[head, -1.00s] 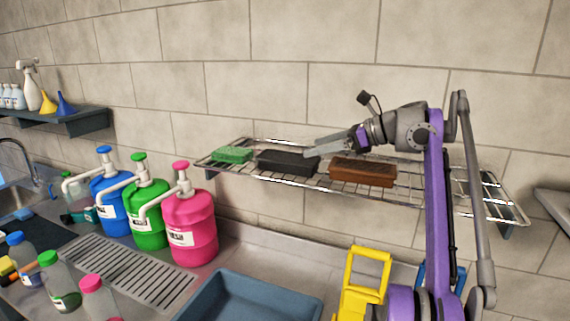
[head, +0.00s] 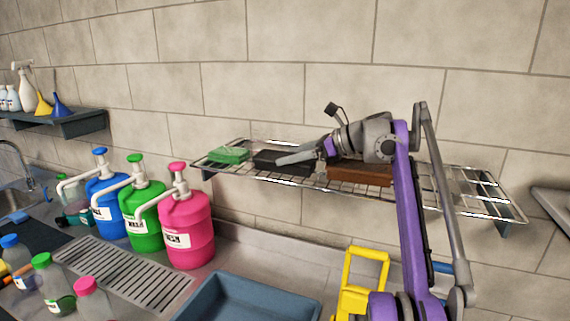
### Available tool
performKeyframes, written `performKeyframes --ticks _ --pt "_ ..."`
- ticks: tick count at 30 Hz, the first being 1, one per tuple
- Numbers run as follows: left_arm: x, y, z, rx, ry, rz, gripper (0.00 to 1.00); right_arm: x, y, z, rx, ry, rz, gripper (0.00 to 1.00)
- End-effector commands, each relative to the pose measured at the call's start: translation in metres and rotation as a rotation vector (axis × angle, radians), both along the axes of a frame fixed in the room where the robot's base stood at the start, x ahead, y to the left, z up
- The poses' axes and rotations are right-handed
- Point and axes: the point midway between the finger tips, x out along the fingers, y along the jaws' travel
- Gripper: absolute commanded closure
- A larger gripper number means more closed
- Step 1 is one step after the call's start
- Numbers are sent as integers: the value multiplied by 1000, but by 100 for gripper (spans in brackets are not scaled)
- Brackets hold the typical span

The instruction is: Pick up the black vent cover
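A black block-shaped piece (head: 268,164), the only black one on the wire shelf, lies between a green block and a brown block; I take it as the vent cover. My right gripper (head: 294,156) comes in from the right, with its grey fingers over the right part of the black piece and hiding some of it. The fingers look apart, with nothing held between them. Whether they touch the black piece I cannot tell. My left gripper is not in view.
The wire shelf (head: 450,203) also holds the green block (head: 229,154) and the brown block (head: 361,174), the latter close under my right wrist. Below stand pink (head: 187,232), green and blue pump bottles, a blue-grey tub (head: 250,300) and a yellow frame (head: 364,285).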

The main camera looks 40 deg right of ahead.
Motion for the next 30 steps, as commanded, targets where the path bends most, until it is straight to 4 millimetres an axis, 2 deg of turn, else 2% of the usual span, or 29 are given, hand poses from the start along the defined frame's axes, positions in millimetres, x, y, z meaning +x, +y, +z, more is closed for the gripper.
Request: performKeyframes --ticks 1,9,10,17,22,26,30 --pt "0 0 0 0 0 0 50 0 0 0 0 0 0 32" --pt "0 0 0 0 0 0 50 0 0 0 0 -1 0 81" --pt "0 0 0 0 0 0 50 0 0 1 1 -2 0 84" --pt "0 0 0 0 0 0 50 0 0 1 0 -1 0 85" --pt "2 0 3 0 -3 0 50 -2 4 10 1 -2 0 85" --pt "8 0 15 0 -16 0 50 -2 3 29 1 -4 -1 85" --pt "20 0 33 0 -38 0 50 -1 3 56 1 -9 0 85"
